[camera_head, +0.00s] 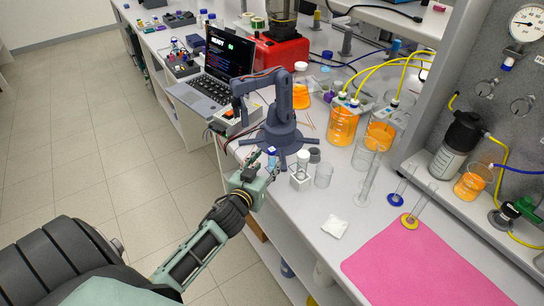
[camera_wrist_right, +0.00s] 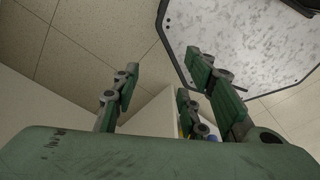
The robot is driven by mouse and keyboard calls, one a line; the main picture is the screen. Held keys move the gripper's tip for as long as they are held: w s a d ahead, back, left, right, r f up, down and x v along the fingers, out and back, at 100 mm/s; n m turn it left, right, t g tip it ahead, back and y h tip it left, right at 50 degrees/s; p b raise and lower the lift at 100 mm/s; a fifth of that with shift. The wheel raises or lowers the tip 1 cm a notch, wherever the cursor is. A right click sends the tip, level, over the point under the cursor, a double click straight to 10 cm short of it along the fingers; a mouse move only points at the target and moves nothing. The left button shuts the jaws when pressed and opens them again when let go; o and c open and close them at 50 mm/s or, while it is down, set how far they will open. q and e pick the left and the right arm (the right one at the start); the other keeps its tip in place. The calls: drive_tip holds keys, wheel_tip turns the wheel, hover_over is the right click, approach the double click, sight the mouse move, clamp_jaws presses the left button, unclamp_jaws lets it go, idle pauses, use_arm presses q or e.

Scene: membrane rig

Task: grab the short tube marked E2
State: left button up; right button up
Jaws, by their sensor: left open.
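No E2 marking is readable in either view, so I cannot tell which tube bears it. A small clear holder (camera_head: 300,181) with a white-topped tube (camera_head: 302,161) stands near the bench's front edge. My left gripper (camera_head: 265,165) is open at that edge, just left of the holder and apart from it. Small blue and white bits show by its fingertips; I cannot tell what they are. My right gripper (camera_wrist_right: 168,95) shows in the right wrist view with its fingers spread and nothing between them.
A dark blue-grey small robot arm (camera_head: 283,120) stands right behind my left gripper. A clear beaker (camera_head: 323,176) and a tall glass cylinder (camera_head: 369,178) stand to the right of the holder. A pink mat (camera_head: 425,265) lies at the front right. A white packet (camera_head: 334,228) lies on bare bench.

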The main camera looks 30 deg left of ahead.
sight(271, 159)
use_arm(q)
drive_tip(key=shift+r+p+x, duration=0.2)
drive_tip(key=shift+p+x, duration=0.25)
drive_tip(key=shift+x, duration=1.9)
drive_tip(key=shift+w+f, duration=0.15)
drive_tip(key=shift+f, duration=0.1)
drive_tip(key=shift+c, duration=0.2)
drive_tip(key=c, duration=1)
use_arm(e)
drive_tip(key=shift+s+d+r, duration=0.55)
drive_tip(key=shift+s+r, duration=0.1)
drive_tip(key=shift+s, duration=0.2)
